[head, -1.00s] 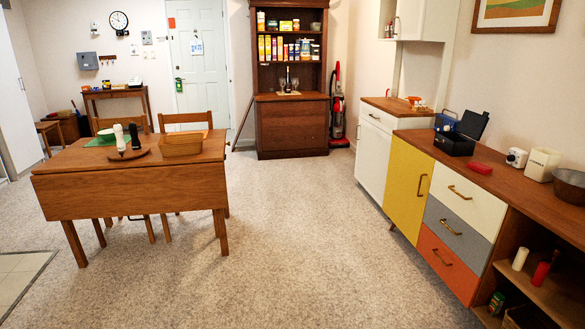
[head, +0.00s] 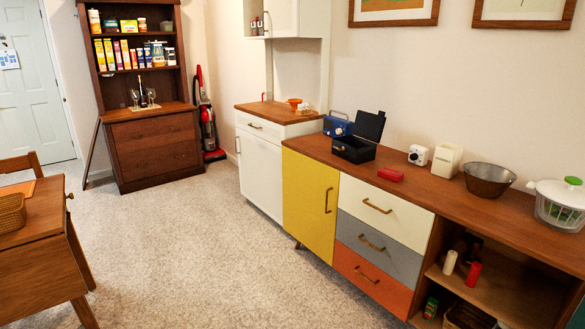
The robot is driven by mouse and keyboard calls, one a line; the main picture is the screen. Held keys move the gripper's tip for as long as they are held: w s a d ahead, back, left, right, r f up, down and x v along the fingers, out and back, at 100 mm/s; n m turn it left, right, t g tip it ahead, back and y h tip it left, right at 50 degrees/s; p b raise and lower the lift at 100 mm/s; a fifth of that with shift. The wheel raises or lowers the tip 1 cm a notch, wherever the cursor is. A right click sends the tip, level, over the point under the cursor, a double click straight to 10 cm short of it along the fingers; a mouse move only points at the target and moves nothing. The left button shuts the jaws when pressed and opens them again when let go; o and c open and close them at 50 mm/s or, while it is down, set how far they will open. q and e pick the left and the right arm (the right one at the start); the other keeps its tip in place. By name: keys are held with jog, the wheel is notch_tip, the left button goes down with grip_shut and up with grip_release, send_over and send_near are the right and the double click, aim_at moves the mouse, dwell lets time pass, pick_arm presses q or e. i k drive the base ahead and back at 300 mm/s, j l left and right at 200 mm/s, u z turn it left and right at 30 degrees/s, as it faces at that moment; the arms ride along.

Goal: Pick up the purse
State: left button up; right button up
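A small flat red item (head: 390,174) lies on the long wooden sideboard top, in front of an open black box; it may be the purse, but it is too small to be sure. The black box (head: 354,152) has its lid raised. I see no other thing that is clearly a purse. Neither of my grippers is in view.
The sideboard (head: 300,147) also carries a blue radio-like box (head: 337,126), a white timer (head: 418,155), a cream canister (head: 446,161), a metal bowl (head: 488,180) and a salad spinner (head: 560,205). A wooden table (head: 40,270) stands at left. The carpet between is clear.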

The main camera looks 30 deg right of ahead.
aim_at(392, 174)
jog(key=i+l+z, duration=0.15)
jog(key=i+z, duration=0.3)
jog(key=i+j+z, duration=0.1)
jog(key=i+z, duration=0.3)
jog(key=i, duration=0.3)
jog(key=i+l+z, duration=0.15)
jog(key=i+l, duration=0.2)
jog(key=i+l+z, duration=0.15)
jog(key=i+l, duration=0.15)
jog(key=i, duration=0.25)
